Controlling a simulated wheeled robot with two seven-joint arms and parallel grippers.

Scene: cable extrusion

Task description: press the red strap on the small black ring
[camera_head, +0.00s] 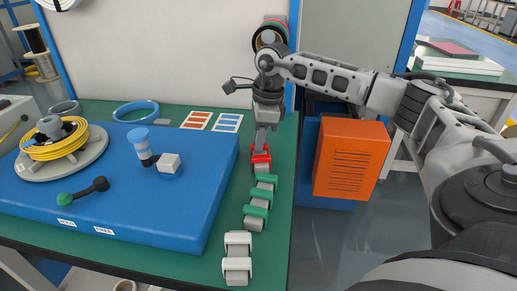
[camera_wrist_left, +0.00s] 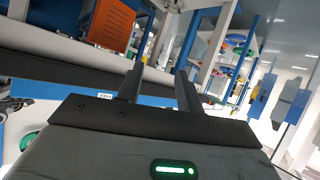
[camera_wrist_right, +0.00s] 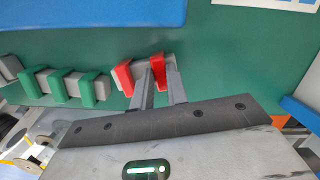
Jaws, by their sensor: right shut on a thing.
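The red strap (camera_head: 261,160) sits at the far end of a row of straps near the right edge of the green table. My right gripper (camera_head: 261,146) points down at it and is shut on its red part. In the right wrist view the strap (camera_wrist_right: 122,79) shows two red parts on a grey block, and the right fingers (camera_wrist_right: 158,74) are at one of them. A small dark ring (camera_head: 63,107) lies at the back left of the table. My left gripper (camera_wrist_left: 158,74) is open and empty in its wrist view; the head view does not show it.
Green straps (camera_head: 258,203) and a white strap (camera_head: 237,258) line the right table edge. A blue ring (camera_head: 136,110) lies behind. An orange box (camera_head: 350,160) stands beside the table.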

